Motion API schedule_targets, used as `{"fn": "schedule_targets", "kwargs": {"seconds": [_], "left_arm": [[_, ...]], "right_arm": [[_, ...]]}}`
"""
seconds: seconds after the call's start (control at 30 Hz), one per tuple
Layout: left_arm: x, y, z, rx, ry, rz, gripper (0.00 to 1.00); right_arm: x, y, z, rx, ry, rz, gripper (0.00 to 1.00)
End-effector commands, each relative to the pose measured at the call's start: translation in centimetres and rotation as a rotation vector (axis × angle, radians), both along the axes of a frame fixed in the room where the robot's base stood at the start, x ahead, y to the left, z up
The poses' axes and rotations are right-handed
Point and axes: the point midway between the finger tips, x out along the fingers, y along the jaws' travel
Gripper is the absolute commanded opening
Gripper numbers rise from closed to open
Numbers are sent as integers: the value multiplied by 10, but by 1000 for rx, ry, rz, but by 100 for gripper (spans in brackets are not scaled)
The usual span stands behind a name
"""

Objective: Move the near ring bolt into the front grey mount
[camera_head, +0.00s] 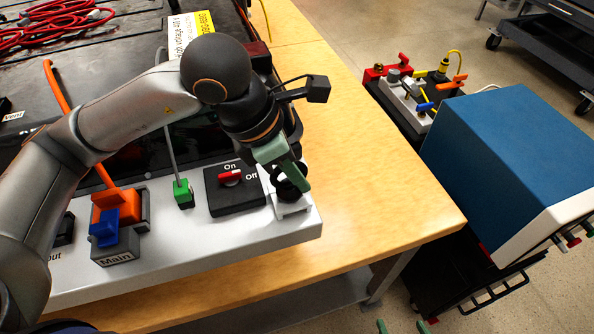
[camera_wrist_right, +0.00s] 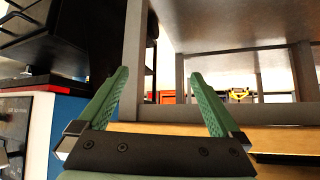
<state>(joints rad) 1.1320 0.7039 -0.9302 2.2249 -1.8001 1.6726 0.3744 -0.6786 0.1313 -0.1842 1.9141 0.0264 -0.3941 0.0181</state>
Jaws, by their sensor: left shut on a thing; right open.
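My left gripper (camera_head: 285,172), with green fingers, is at the right end of the light grey panel, pointing down. It is shut on a small black piece that looks like the ring bolt (camera_head: 289,190), partly hidden by the fingers. Right below it is a pale grey bracket-shaped mount (camera_head: 292,209) at the panel's corner; I cannot tell whether the bolt is seated in it or just above it. My right gripper's green fingertips (camera_head: 402,327) show at the bottom edge of the head view. In the right wrist view the right gripper (camera_wrist_right: 157,95) is open and empty.
Left of the mount are a black On/Off switch (camera_head: 234,188), a green block (camera_head: 183,194) and an orange connector (camera_head: 118,203) by the grey Main block (camera_head: 115,250). The wooden bench (camera_head: 370,170) is clear to the right. A blue-topped cabinet (camera_head: 510,150) stands beyond.

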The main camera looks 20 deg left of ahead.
Motion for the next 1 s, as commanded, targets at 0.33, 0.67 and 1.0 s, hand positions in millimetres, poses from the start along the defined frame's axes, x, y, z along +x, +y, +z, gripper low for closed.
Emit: {"fn": "schedule_targets", "kwargs": {"seconds": [0.33, 0.67, 1.0], "left_arm": [[0, 0, -2, -1, -1, 0, 32], [0, 0, -3, -1, -1, 0, 50], [-1, 3, 6, -1, -5, 2, 50]], "right_arm": [[0, 0, -4, 0, 0, 0, 100], [0, 0, -4, 0, 1, 0, 100], [11, 17, 13, 21, -5, 32, 100]]}}
